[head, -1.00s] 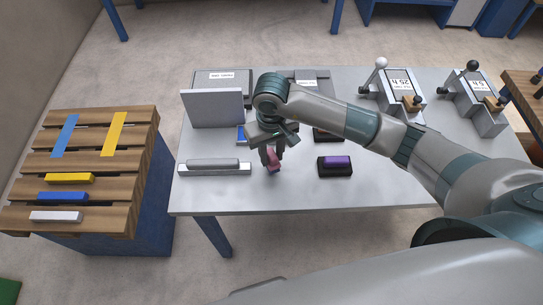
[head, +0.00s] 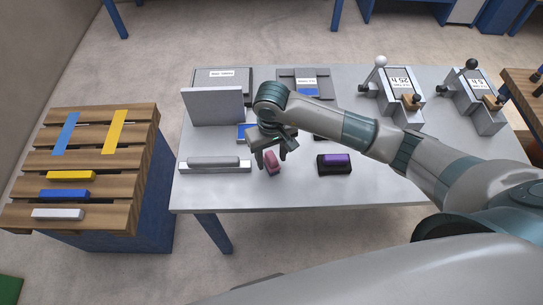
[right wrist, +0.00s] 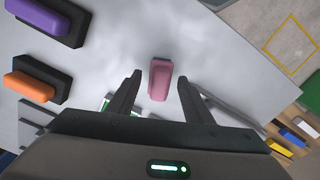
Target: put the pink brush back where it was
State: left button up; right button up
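The pink brush (head: 271,162) rests on the grey table near its front edge, with no dark holder visible under it. It also shows in the right wrist view (right wrist: 160,80), midway between the fingers. My right gripper (head: 270,161) is open, one finger on each side of the brush, with gaps on both sides in the right wrist view (right wrist: 159,79). My left gripper is not in view.
A purple brush (head: 337,159) sits in a dark holder to the right. An orange brush (right wrist: 30,86) sits in another dark holder. A grey bar on a pale base (head: 214,164) lies to the left. The table (head: 290,195) is clear in front.

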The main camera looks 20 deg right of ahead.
aim_at(271, 156)
jog(key=shift+r, duration=0.25)
jog(key=shift+w+r, duration=0.1)
jog(key=shift+r, duration=0.15)
notch_tip(271, 156, up, 11)
jog(key=b, duration=0.4)
jog(key=shift+r, duration=0.15)
dwell(0.4)
